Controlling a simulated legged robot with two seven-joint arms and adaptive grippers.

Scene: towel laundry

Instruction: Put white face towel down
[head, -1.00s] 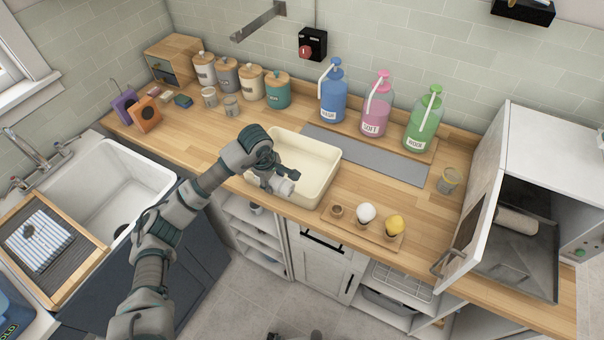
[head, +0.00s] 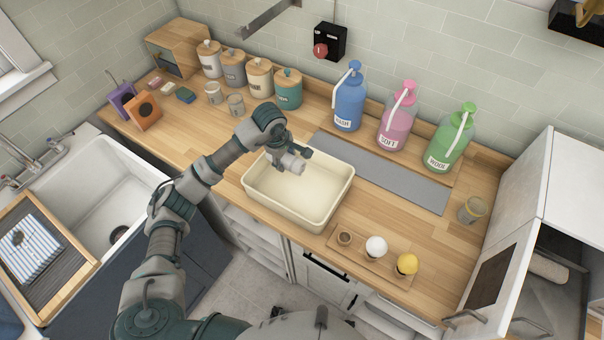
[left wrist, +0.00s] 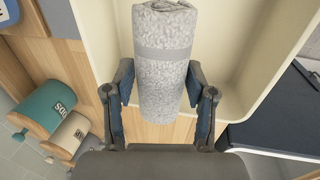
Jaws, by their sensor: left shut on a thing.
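The white face towel (left wrist: 165,60) is a rolled, pale grey-white terry cylinder with a smooth band. My left gripper (left wrist: 163,100) is shut on it, one finger on each side. In the head view the left gripper (head: 292,154) is at the back left part of the cream basin (head: 262,205), with the pale towel end (head: 291,164) showing beneath it. I cannot tell whether the towel touches the basin. The basin also shows behind the towel in the left wrist view (left wrist: 275,75). My right gripper is not in view.
Wash, soft and wool bottles (head: 396,118) stand behind a grey mat (head: 385,172). Lidded canisters (head: 259,78) stand at the back left. A small tray (head: 340,252) with balls lies right of the basin. An open-doored white appliance (head: 590,190) is at the right.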

